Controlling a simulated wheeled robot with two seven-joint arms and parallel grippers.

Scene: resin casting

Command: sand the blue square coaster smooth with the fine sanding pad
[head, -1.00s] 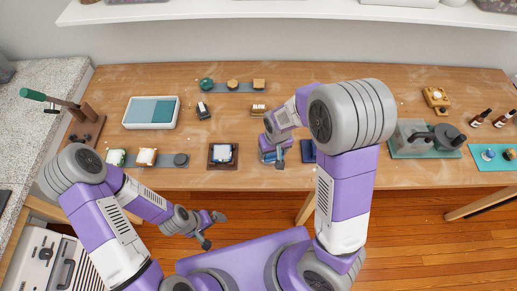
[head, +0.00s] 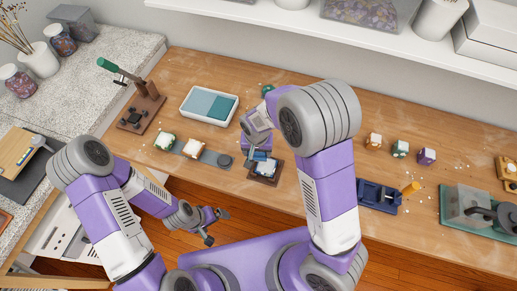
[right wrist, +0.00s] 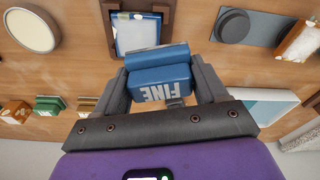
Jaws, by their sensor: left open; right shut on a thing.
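The fine sanding pad (right wrist: 162,83) is a blue block with the word FINE in white. My right gripper (right wrist: 160,92) is shut on it, one finger on each side; it also shows in the head view (head: 258,150). The coaster (right wrist: 138,33) is a pale blue-white square with a hazy face, lying in a dark wooden holder (right wrist: 171,22). In the head view the coaster (head: 264,170) is partly hidden by the pad and gripper. The pad is over or beside its near edge; I cannot tell whether they touch. My left gripper (head: 216,228) is open and empty, in front of the table.
A grey strip (head: 211,157) with a dark round puck (head: 224,161) and sanding blocks lies left of the holder. Behind it is a white-rimmed blue tray (head: 209,105). A green-handled press (head: 130,112) stands far left. A dark blue stand (head: 379,196) is at right.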

